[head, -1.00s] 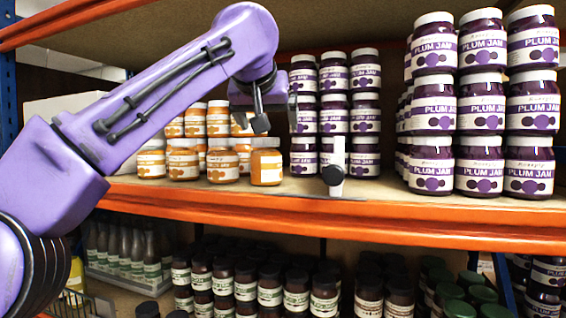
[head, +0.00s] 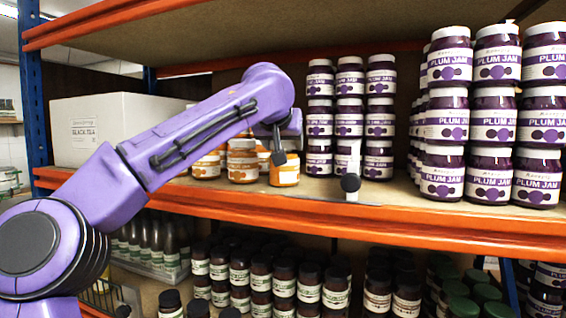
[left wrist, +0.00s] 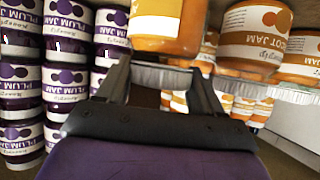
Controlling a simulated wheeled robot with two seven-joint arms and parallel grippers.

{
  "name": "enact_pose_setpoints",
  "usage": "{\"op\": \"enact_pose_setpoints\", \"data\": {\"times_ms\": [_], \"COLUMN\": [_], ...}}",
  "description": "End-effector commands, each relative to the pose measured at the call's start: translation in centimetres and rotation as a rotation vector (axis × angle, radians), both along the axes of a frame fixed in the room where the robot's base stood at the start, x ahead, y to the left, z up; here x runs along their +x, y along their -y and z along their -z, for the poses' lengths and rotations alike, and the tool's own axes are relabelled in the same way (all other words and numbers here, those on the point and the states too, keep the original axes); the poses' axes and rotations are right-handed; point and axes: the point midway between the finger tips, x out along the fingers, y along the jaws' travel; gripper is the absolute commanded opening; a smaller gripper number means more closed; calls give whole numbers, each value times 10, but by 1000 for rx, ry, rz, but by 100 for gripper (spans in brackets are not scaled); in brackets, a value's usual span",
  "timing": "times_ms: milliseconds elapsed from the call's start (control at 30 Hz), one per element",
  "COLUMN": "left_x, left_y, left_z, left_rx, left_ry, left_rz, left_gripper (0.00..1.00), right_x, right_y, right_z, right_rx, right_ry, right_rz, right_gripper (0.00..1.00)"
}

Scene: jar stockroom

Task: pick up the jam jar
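An orange jam jar (head: 284,173) with a white label stands at the front of the upper shelf, to the right of other orange jars (head: 242,161). My left gripper (head: 283,148) is just above it, with a dark finger in front of its lid area. My right gripper is not in view.
Stacked plum jam jars stand behind at centre (head: 349,122) and at right (head: 490,125). A white upright piece with a dark knob (head: 350,182) stands at the shelf's front edge. A white box (head: 110,125) is at left. Dark jars (head: 285,290) fill the shelf below.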

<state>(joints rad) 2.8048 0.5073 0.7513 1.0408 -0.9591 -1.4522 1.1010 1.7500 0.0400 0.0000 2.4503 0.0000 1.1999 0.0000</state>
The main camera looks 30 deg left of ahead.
Motion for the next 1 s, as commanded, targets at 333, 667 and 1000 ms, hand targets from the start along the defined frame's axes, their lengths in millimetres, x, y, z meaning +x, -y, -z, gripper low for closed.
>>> {"op": "enact_pose_setpoints", "data": {"times_ms": [333, 667, 1000], "left_x": [1, 1, -45], "left_y": [0, 0, 47], "left_z": [0, -27, -98], "left_rx": [-3, 0, 3], "left_ry": [-1, 2, 6], "left_rz": [0, -4, 1], "left_gripper": [0, 0, 0], "right_x": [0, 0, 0], "right_y": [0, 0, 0], "right_z": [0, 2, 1], "right_rx": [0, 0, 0], "right_ry": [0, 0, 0], "right_rz": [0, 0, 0], "right_gripper": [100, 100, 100]}}
